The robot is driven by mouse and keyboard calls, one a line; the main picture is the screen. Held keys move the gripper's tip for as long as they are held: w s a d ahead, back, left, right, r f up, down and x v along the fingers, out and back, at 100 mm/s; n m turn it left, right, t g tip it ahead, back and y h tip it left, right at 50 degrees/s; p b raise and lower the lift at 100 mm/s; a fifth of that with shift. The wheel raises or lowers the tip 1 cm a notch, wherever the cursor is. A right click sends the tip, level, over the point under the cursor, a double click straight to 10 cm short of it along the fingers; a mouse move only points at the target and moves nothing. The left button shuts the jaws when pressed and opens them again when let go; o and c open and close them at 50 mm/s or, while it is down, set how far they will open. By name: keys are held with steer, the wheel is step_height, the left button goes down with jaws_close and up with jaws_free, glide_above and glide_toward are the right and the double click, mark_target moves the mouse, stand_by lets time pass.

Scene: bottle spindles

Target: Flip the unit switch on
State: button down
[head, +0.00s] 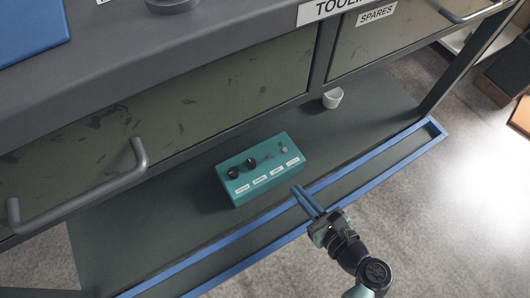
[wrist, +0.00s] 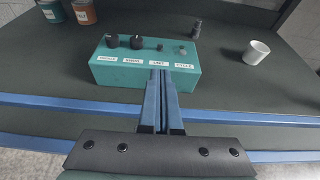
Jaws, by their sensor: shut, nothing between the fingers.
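A teal control box (head: 262,185) sits on the lower shelf of the bench. In the wrist view the box (wrist: 112,73) carries two black knobs (wrist: 137,42) on the left, a small switch (wrist: 160,47) to their right, and a grey button-like control (wrist: 183,50) at the far right. White labels run along its front edge; their words are too small to read surely. My gripper (head: 299,190) is shut and empty, with its blue fingers pointing at the box. In the wrist view the fingertips (wrist: 161,72) overlap the box front below the small switch; contact cannot be told.
A white cup (head: 332,98) stands behind and right of the box. The wrist view shows two jars (wrist: 84,12) at the back left and a dark fitting (wrist: 196,28) behind the box. A blue rail (head: 380,166) edges the shelf. Drawers with handles (head: 138,155) overhang the shelf.

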mark_target(276, 171)
steer(key=shift+w+a+f, duration=0.15)
steer(key=shift+w+a, duration=0.1)
steer(key=shift+a, duration=0.05)
steer(key=b+x, duration=0.5)
steer(key=x, duration=0.3)
steer(key=shift+w+a+f, duration=0.15)
steer(key=shift+w+f, duration=0.1)
steer(key=shift+f, duration=0.05)
steer(key=shift+w+a+b, duration=0.35)
steer(key=shift+w+b, duration=0.1)
steer(key=shift+r+p, duration=0.3)
steer(key=shift+p, duration=0.75)
steer(key=shift+f+g, duration=0.1)
steer(key=shift+g, duration=0.2)
